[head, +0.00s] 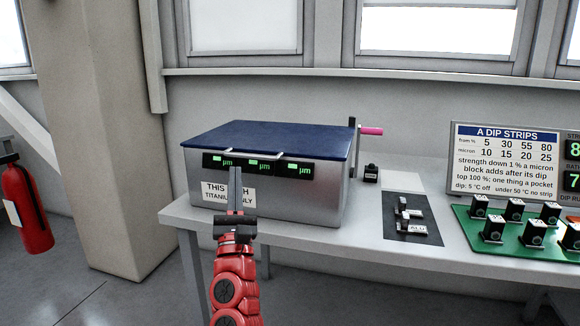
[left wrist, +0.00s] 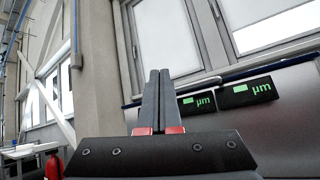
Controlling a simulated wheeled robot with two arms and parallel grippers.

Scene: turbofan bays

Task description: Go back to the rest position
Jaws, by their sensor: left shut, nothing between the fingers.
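My left gripper (head: 235,190) is shut and empty. It points up in front of the metal tank (head: 320,195), which has a dark blue lid (head: 270,138) lying closed on top. In the left wrist view its two fingers (left wrist: 158,100) are pressed together, just left of two green "µm" displays (left wrist: 247,91). In the head view the gripper covers part of the white "titanium only" label (head: 240,196) on the tank's front. I cannot tell whether the fingertips touch the tank. My right gripper is in neither view.
The tank stands on a light grey bench (head: 365,230). A pink handle (head: 371,131) sticks out at its back right. Right of it are a dark mat (head: 412,230) with small parts, a green tray (head: 480,233) with several black blocks, and a sign (head: 505,158). A fire extinguisher (head: 27,210) hangs at left.

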